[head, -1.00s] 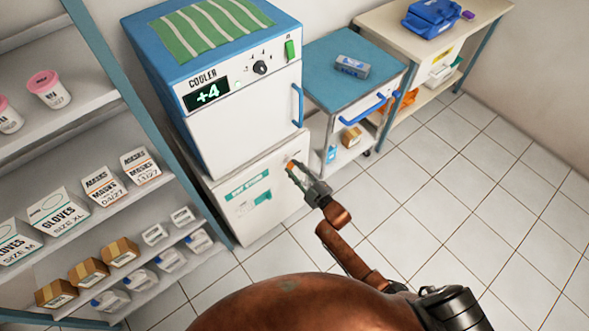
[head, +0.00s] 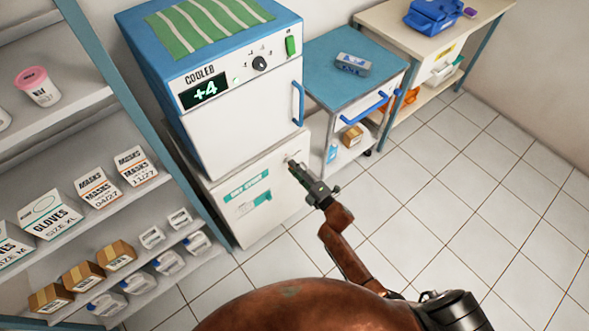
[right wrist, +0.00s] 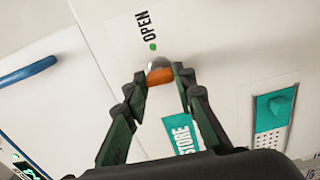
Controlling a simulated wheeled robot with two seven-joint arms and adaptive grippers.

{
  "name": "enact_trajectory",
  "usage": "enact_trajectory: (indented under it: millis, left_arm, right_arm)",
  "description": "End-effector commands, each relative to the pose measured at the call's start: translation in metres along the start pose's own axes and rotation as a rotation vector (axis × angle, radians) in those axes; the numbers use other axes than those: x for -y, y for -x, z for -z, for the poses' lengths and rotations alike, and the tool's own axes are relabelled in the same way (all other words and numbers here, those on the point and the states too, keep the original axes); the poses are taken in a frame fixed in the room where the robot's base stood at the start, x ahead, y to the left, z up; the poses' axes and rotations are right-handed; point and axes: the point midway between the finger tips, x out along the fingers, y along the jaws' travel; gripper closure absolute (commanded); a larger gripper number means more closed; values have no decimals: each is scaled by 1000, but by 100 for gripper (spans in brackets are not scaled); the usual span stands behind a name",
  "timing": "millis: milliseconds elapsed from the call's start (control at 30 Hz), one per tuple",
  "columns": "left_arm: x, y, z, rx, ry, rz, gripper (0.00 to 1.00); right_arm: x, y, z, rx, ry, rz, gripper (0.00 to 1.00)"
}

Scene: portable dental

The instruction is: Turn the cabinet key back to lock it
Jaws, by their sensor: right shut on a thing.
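The white cabinet (head: 262,222) stands under the cooler, with a teal label on its front. The orange cabinet key (right wrist: 160,76) sits in a round silver lock (right wrist: 159,63) near the door's upper corner. A green dot and the word OPEN show beside the lock in the right wrist view. My right gripper (head: 297,168) is shut on the key, with a fingertip on each side of it; it also shows in the right wrist view (right wrist: 160,84). In the head view the fingers hide the key. My left gripper is not in view.
The cooler (head: 240,120) with a blue handle rests on the cabinet. A blue-topped cart (head: 325,75) stands to the right. Shelves (head: 75,175) with boxes are at the left. The tiled floor (head: 420,200) at the right is clear.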

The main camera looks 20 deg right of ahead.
Motion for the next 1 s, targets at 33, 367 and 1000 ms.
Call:
enact_trajectory:
  millis: [33,367,1000]
  left_arm:
    - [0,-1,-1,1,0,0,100]
    - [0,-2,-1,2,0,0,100]
    - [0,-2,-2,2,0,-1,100]
  right_arm:
    - [2,1,-1,2,14,3,100]
    - [1,1,-1,2,56,3,100]
    - [0,0,0,1,55,1,58]
